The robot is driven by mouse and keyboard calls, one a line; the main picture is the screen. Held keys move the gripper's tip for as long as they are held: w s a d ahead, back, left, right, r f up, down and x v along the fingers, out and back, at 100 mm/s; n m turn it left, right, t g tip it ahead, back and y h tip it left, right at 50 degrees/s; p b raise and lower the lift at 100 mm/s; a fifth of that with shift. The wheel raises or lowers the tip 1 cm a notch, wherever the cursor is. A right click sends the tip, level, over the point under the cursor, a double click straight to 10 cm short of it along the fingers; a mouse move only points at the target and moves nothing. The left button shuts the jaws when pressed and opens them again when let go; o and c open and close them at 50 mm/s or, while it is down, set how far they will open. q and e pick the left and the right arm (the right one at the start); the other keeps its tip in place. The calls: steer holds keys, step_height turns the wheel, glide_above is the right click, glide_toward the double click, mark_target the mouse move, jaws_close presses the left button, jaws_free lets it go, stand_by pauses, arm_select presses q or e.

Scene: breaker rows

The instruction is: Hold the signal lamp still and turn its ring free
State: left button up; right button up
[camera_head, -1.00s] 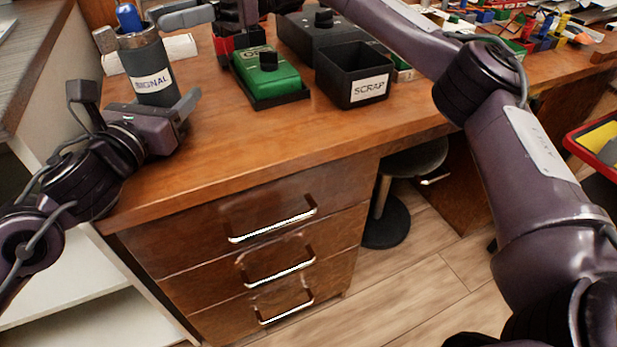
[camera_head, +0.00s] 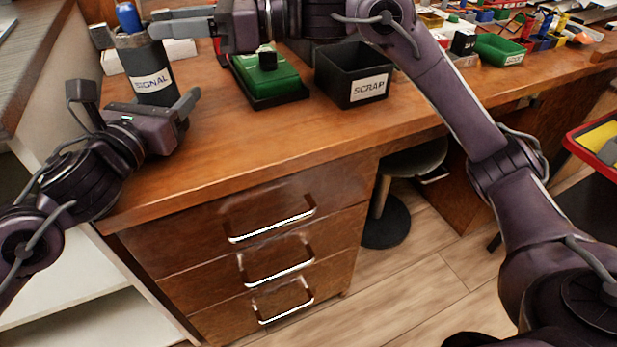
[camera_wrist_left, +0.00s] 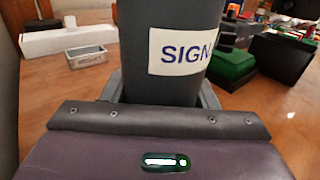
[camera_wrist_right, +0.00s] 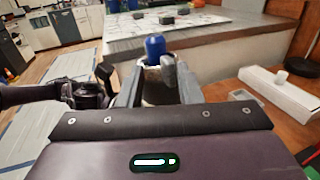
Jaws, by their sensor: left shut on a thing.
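The signal lamp is a dark grey upright cylinder (camera_head: 153,62) with a white SIGNAL label, at the desk's left end. A blue cap (camera_head: 128,17) stands at its top, with a pale ring (camera_wrist_right: 152,82) around the base of the cap. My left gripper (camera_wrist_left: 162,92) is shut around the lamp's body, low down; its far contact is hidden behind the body. My right gripper (camera_wrist_right: 159,77) is at the lamp's top, a finger on each side of the ring. It looks open, and I cannot tell whether either finger touches.
A green box (camera_head: 268,78) with a black knob and a black SCRAP bin (camera_head: 352,76) stand to the right. A white box (camera_head: 178,49) lies behind the lamp. The front of the desk (camera_head: 250,135) is clear. Coloured parts bins (camera_head: 500,48) fill the far right.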

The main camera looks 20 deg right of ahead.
steer(key=s+d+m+t+h, duration=0.5)
steer(key=s+d+m+t, duration=0.15)
steer(key=s, duration=0.45)
steer(key=shift+s+d+f+m+g+h, duration=0.6)
steer(key=shift+s+f+m+g, duration=0.45)
steer(key=shift+f+m, duration=2.35)
steer(key=shift+s+d+f+m+g+h, duration=0.55)
steer(key=shift+s+f+m+g, duration=0.55)
steer(key=shift+f+m, duration=2.25)
steer(key=shift+s+d+f+m+g+h, duration=0.35)
steer(key=shift+s+d+f+m+g, duration=1.2)
steer(key=shift+m, duration=3.15)
steer(key=shift+w+a+f+t, duration=0.4)
steer(key=shift+w+a, duration=0.3)
steer(key=shift+a, duration=0.1)
